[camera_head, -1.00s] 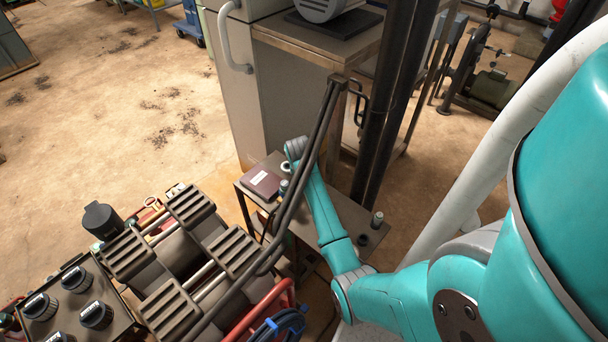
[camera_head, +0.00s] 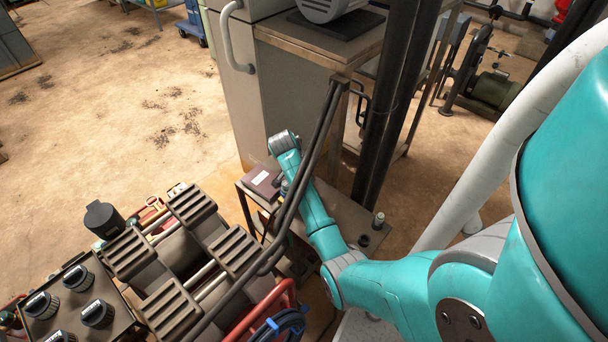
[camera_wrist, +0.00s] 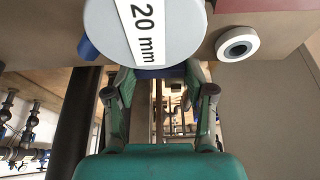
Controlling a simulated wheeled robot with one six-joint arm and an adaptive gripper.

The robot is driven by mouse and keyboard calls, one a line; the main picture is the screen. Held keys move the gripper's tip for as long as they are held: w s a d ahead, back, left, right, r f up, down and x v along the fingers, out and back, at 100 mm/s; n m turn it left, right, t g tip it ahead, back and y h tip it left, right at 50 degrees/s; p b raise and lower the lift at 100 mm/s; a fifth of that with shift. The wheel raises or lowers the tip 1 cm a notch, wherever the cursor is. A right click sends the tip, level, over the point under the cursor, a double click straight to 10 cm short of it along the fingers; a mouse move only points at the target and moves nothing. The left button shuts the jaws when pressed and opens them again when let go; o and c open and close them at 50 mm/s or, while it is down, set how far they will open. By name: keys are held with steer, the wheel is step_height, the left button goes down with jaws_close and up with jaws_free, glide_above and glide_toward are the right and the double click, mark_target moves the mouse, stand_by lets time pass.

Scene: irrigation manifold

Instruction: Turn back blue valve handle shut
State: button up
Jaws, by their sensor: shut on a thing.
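In the wrist view, my gripper (camera_wrist: 161,88) reaches up from the bottom with its two dark fingers apart, closed around a blue part just below a grey round disc marked "20 mm" (camera_wrist: 180,25). This blue part, the blue valve handle (camera_wrist: 160,72), is mostly hidden by the disc and the fingers. More blue (camera_wrist: 88,48) shows at the disc's left edge. The handle's angle cannot be told. In the head view, my arm reaches to the small bench, and the gripper and handle are hidden there.
A white ring with a dark centre (camera_wrist: 237,44) sits right of the disc. In the head view, a dark red book-like thing (camera_head: 263,182) lies on the bench beside my wrist. Dark pipes (camera_head: 395,110) stand to the right, and a grey cabinet (camera_head: 240,90) stands behind.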

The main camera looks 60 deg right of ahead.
stand_by(0.4)
steer(key=o, duration=1.2)
steer(key=shift+c, duration=0.2)
steer(key=v, duration=1.2)
